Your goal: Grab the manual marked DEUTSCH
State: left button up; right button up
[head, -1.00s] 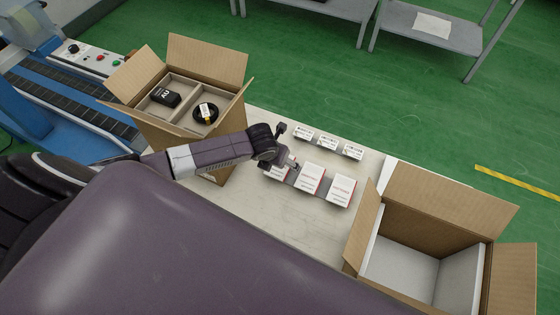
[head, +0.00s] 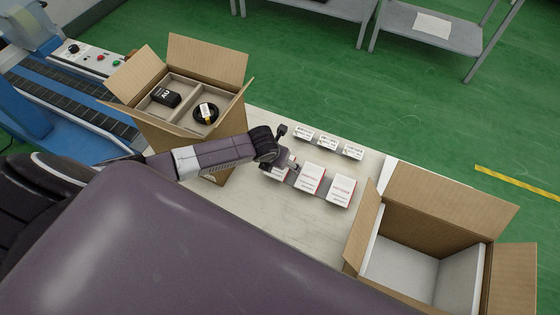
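Three white manuals with red edges stand in a row on the table: a left one (head: 279,174), a middle one (head: 310,177) and a right one (head: 341,189). Their print is too small to read, so I cannot tell which is marked DEUTSCH. My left gripper (head: 293,163) is over the left manual and partly hides it. Its fingers are too small and dark to show whether they are open or shut, or whether they touch the manual. My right gripper is not in view.
Three small white labelled items (head: 328,142) stand in a row behind the manuals. An open cardboard box (head: 195,130) with a black adapter (head: 165,97) and a coiled black cable (head: 206,113) is at left. Another open box (head: 440,210) with white lining is at right. Bare table lies in front.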

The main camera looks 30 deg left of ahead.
pick_arm(q)
jog(key=c, duration=1.2)
jog(key=shift+r, duration=0.1)
